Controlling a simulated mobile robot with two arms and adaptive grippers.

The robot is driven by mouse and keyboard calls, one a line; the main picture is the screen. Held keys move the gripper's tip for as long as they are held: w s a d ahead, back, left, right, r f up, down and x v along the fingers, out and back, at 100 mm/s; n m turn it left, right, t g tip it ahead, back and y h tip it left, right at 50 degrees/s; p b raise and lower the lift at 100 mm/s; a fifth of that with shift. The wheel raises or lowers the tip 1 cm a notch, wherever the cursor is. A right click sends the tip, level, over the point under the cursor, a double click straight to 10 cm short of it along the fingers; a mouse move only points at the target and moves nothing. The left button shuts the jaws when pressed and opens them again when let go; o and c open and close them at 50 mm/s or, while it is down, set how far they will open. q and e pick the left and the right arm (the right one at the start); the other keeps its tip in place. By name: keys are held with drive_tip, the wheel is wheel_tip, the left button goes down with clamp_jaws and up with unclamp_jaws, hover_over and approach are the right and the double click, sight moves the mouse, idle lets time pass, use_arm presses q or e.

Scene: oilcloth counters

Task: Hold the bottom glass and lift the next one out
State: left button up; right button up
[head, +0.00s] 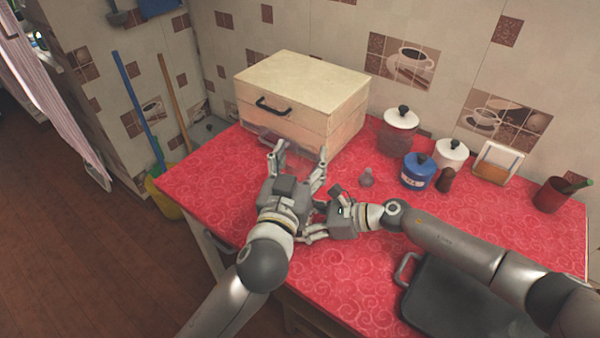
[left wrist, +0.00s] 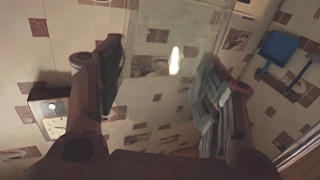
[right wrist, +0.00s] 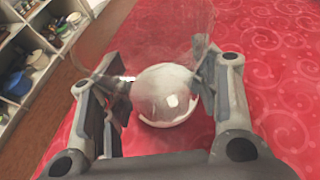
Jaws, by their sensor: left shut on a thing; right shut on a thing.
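My left gripper (head: 298,160) is shut on a clear glass, which shows only faintly between its fingertips in front of the box. In the left wrist view the glass (left wrist: 160,65) is see-through, with a bright highlight, between the two fingers. My right gripper (head: 318,222) sits just right of and below the left one, partly hidden by it. In the right wrist view it is shut on clear glass (right wrist: 150,55), with a shiny rounded part (right wrist: 167,95) between the fingers over the red cloth. I cannot tell where one glass ends and another begins.
A cream box (head: 300,95) with a black handle stands behind the grippers. To the right are a lidded jar (head: 398,135), a blue canister (head: 418,172), a small grey item (head: 366,178) and a dark tray (head: 460,305). The front left of the red counter (head: 210,180) is clear.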

drive_tip(key=o, duration=1.2)
drive_tip(key=shift+o, duration=0.2)
drive_tip(key=shift+d, duration=0.1)
drive_tip(key=v, duration=1.1)
drive_tip(key=shift+s+d+r, duration=0.1)
drive_tip(key=shift+d+r, duration=0.1)
drive_tip(key=shift+d, duration=0.15)
